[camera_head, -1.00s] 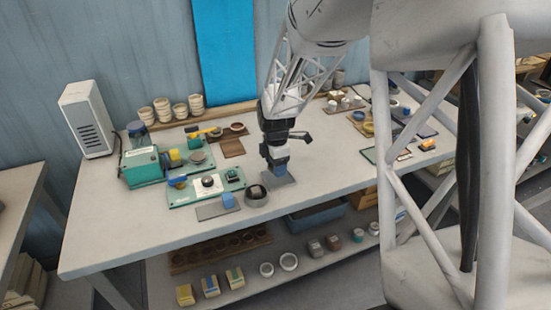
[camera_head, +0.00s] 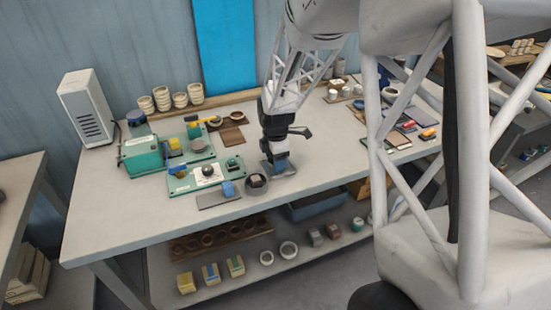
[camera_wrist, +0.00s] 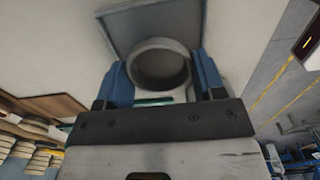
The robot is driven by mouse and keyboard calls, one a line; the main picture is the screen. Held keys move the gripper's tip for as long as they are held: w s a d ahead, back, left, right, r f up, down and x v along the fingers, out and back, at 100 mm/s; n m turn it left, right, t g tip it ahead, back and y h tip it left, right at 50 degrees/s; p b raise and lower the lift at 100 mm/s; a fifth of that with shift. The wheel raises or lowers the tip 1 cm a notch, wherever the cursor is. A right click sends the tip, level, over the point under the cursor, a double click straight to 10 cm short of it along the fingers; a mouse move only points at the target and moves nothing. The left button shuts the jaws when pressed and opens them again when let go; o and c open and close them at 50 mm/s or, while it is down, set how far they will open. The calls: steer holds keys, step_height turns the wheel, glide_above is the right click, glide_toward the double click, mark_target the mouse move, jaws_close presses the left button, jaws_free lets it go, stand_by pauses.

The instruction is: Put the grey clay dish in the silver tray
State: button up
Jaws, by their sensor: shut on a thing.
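In the wrist view a round grey dish (camera_wrist: 160,82) with a raised rim sits between the two blue fingers of my gripper (camera_wrist: 163,77), which is shut on it. A square, flat grey tray with a thin raised edge, likely the silver tray (camera_wrist: 118,22), shows just beyond the dish. In the head view my gripper (camera_head: 279,166) points down over this tray (camera_head: 291,169) near the bench's front edge. The dish is hidden there by the gripper. I cannot tell whether the dish touches the tray.
A grey bowl (camera_head: 257,192) with a dark block in it stands just left of the tray. Left of it are a flat grey plate (camera_head: 213,202) with a blue piece and a green board (camera_head: 183,185). Stacked cups (camera_head: 178,100) stand at the back. The bench's front left is clear.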

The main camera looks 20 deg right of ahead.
steer(key=shift+f, duration=0.45)
steer(key=o, duration=0.9)
steer(key=shift+c, duration=1)
steer(key=shift+r, duration=0.1)
steer(key=shift+o, duration=1.2)
steer(key=shift+r, duration=3.4)
steer(key=shift+r, duration=0.1)
